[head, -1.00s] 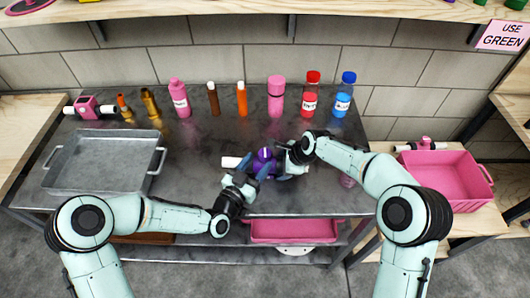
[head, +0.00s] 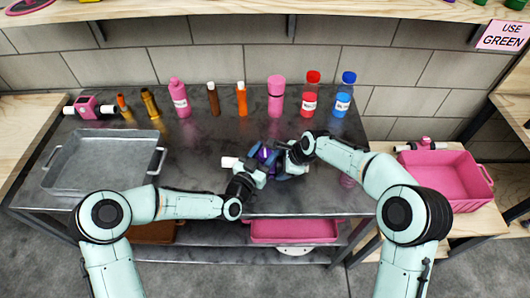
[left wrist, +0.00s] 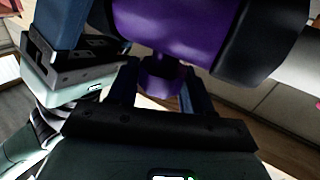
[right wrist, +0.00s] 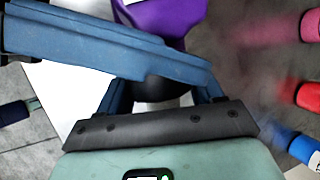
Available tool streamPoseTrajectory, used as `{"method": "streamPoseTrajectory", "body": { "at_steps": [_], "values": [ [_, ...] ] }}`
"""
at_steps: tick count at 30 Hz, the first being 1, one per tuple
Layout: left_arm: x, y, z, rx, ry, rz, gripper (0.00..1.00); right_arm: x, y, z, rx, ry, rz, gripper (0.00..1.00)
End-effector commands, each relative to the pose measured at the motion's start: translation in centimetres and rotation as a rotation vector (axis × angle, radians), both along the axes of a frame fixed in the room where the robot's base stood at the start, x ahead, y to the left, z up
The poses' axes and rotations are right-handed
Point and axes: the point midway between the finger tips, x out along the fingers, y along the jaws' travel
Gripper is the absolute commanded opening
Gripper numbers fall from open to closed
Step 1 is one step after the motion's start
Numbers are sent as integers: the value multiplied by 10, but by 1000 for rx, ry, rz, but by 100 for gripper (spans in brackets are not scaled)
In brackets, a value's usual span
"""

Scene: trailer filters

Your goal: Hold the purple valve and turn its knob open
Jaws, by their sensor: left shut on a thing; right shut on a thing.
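The purple valve (head: 265,154) is held just above the middle of the dark table, with a white pipe end (head: 230,162) pointing left. In the left wrist view, its purple body (left wrist: 180,32) has a black collar at right, and its small purple knob (left wrist: 160,76) sits between my left gripper's fingers (left wrist: 155,88). My left gripper (head: 264,171) is shut on that knob. My right gripper (head: 284,168) is shut on the valve's dark end part (right wrist: 150,90), which its fingers and a crossing blue finger partly hide. The two grippers are very close together.
A grey metal tray (head: 48,180) lies at the left. Several bottles, including a pink one (head: 276,95) and a red-capped one (head: 311,95), line the back. A pink-bodied valve (head: 88,106) stands at back left. A pink bin (head: 440,178) is on the right side table.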

Motion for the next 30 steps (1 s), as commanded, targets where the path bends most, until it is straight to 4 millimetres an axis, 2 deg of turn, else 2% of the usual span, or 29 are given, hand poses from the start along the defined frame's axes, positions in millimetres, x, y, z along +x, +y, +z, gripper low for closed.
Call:
{"method": "streamPoseTrajectory", "body": {
  "at_steps": [15,27,28,30],
  "values": [
    [0,-2,1,-1,-1,355,19,0,0,0,1,-1,-1,23],
    [0,0,1,0,-1,386,19,0,0,0,1,-1,-1,23],
    [0,0,1,0,-1,386,56,0,0,0,1,-1,-1,23],
    [0,0,1,0,-1,385,56,0,0,0,1,-1,-1,23]
  ]
}}
